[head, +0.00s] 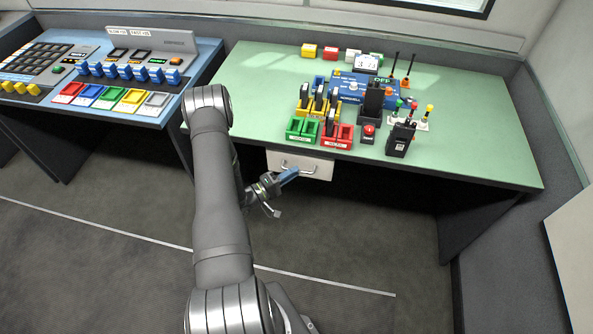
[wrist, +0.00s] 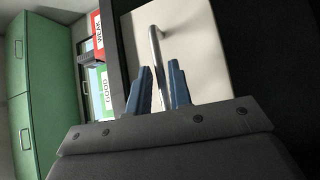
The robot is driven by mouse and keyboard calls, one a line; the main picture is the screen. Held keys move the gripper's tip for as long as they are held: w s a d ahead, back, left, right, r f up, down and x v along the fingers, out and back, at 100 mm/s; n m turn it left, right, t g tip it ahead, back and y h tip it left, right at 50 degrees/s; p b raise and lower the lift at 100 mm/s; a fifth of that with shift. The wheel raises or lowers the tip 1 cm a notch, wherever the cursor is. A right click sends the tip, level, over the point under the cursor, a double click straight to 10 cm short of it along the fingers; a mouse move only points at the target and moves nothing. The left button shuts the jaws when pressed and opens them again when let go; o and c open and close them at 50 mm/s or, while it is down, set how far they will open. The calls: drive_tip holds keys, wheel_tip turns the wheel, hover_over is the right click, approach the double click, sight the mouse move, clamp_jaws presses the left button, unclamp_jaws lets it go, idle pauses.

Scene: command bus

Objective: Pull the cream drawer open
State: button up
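The cream drawer (head: 322,167) hangs under the front edge of the green table, with only its front face showing, and it looks shut. Its metal bar handle (head: 304,170) is partly behind my gripper (head: 290,177) in the head view. In the wrist view, the cream drawer (wrist: 205,55) fills the upper middle, and the handle (wrist: 155,46) runs down between the two blue fingers of my gripper (wrist: 160,72). The fingers are apart, one on each side of the handle, with small gaps showing. Whether they reach past the bar in depth is hard to tell.
The green table (head: 470,160) carries red and green trays, a blue box, levers and a black switch unit, all above the drawer. A blue console (head: 200,55) stands to the left. The floor (head: 370,240) in front of the drawer is clear.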

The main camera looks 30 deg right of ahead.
drive_tip(key=shift+d+r, duration=0.15)
drive_tip(key=shift+d, duration=1)
clamp_jaws()
drive_tip(key=shift+a, duration=0.1)
drive_tip(key=s+a, duration=0.9)
drive_tip(key=shift+s+a, duration=0.15)
unclamp_jaws()
